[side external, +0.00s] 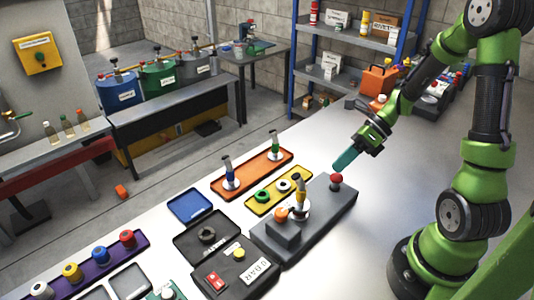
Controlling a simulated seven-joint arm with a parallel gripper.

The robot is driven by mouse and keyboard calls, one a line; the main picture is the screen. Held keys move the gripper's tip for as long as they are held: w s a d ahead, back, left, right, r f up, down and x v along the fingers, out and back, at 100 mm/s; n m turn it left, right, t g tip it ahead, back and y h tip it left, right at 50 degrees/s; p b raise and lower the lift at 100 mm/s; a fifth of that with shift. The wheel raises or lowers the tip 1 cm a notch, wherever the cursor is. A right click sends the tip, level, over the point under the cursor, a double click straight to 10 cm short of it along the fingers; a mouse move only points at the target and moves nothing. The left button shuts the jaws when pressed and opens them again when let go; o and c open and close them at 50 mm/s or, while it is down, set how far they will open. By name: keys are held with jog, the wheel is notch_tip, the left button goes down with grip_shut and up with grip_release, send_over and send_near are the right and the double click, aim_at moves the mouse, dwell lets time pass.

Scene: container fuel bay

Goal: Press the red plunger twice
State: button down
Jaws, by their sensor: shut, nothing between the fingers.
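The red plunger (336,179) is a small red knob standing at the far right end of a dark grey block (318,212) on the white table. My gripper (342,165) has teal fingers and points down and to the left, close above the red plunger. Its fingers are shut with nothing between them. Their tip is just over the knob, and I cannot tell whether it touches it.
Left of the block lie a yellow tray (278,202) with rings, an orange tray (265,168) with upright parts, a blue tray (190,205) and a black panel (228,283). A purple rack (75,275) is front left. The table right of the block is clear.

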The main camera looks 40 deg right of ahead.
aim_at(337, 176)
jog(key=shift+f, duration=0.35)
jog(key=shift+f, duration=1.35)
dwell(1.0)
jog(key=shift+r, duration=1.8)
jog(key=shift+r, duration=2.5)
notch_tip(337, 176, up, 4)
jog(key=shift+f, duration=0.1)
